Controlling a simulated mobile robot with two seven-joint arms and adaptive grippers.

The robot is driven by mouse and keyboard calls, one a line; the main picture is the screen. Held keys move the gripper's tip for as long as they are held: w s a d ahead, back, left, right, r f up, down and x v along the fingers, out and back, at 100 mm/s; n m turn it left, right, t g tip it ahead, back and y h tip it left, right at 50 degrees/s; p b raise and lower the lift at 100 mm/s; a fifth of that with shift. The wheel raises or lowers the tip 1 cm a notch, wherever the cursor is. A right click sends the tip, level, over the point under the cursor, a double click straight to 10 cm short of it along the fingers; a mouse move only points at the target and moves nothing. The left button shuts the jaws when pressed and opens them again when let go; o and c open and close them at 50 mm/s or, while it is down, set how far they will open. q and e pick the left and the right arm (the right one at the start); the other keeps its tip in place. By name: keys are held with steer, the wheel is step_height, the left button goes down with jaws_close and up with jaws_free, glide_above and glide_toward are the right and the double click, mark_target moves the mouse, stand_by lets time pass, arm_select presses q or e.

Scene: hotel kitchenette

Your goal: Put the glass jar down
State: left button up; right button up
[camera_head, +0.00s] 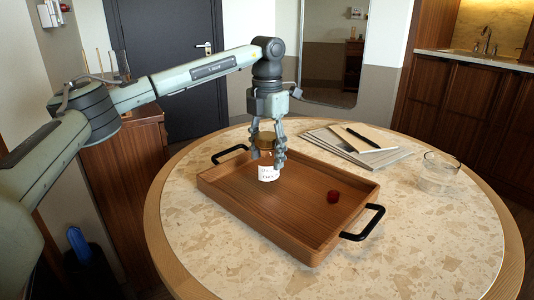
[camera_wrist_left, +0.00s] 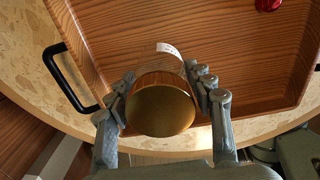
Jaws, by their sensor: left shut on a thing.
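The glass jar (camera_head: 267,163) has a gold lid and a white label and stands upright at the far left part of the wooden tray. In the left wrist view its round gold lid (camera_wrist_left: 160,109) faces the camera. My left gripper (camera_head: 267,156) points down from above, with its fingers on both sides of the jar; it is shut on the jar. In the left wrist view the fingers (camera_wrist_left: 163,98) flank the jar. I cannot tell whether the jar's base touches the tray floor. My right gripper is not in view.
The wooden tray (camera_head: 270,207) with black handles lies on the round stone-topped table (camera_head: 430,243). A small red object (camera_head: 333,196) lies in the tray's right part. Papers and a notebook (camera_head: 362,139) with a black pen, and a clear glass (camera_head: 440,169), stand behind and right.

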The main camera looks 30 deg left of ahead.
arm_select(q)
steer(key=shift+f, duration=0.15)
steer(key=o, duration=1.3)
step_height(320, 180, up, 12)
steer(key=shift+r, duration=0.15)
